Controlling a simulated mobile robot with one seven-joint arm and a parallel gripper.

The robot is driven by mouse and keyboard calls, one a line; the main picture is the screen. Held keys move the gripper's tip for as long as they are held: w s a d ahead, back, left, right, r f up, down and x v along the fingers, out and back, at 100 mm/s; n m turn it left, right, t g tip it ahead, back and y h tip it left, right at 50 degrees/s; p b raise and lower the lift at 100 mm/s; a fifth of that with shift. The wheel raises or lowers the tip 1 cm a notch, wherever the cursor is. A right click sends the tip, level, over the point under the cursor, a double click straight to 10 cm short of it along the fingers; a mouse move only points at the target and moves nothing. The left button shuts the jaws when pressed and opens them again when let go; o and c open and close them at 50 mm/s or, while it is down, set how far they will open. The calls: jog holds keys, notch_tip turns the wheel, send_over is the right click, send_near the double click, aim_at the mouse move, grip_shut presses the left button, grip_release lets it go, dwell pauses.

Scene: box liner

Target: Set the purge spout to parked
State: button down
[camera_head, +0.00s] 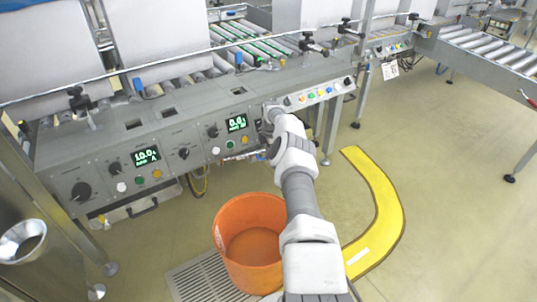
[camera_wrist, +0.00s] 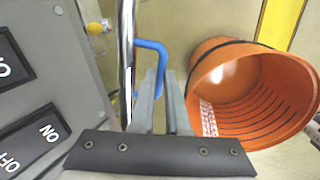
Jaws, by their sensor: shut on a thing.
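The purge spout appears as a chrome pipe (camera_wrist: 126,55) in the wrist view, running up the picture beside the grey panel. A bent blue handle (camera_wrist: 151,44) joins it and runs down to my gripper (camera_wrist: 163,82). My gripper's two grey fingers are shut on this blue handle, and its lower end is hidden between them. In the head view, a small part of the chrome spout (camera_head: 241,155) shows under the front panel, left of my wrist. My arm hides the fingers there. An orange bucket (camera_head: 230,208) stands open on the floor below; it also shows in the wrist view (camera_wrist: 222,125), right of the fingers.
The grey machine panel (camera_head: 75,165) carries knobs, buttons and displays close to my wrist. ON and OFF rockers (camera_wrist: 45,135) show in the wrist view. A floor grate (camera_head: 205,280) lies by the bucket. A curved yellow floor strip (camera_head: 388,205) and open floor lie to the right.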

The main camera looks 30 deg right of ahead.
jog(key=shift+f, duration=0.1)
jog(key=c, duration=0.9)
grip_release()
jog(key=shift+r, duration=0.2)
jog(key=shift+r+p, duration=0.3)
jog(key=s+r+p, duration=0.1)
jog(key=r+p, duration=0.1)
jog(key=r, duration=0.3)
jog(key=r+p, duration=0.2)
jog(key=r, duration=0.4)
jog(key=s+r+p, duration=0.1)
jog(key=r+p, duration=0.1)
jog(key=r, duration=0.3)
jog(key=shift+s+a+r, duration=0.15)
jog(key=shift+s+a, duration=0.15)
jog(key=shift+a, duration=0.05)
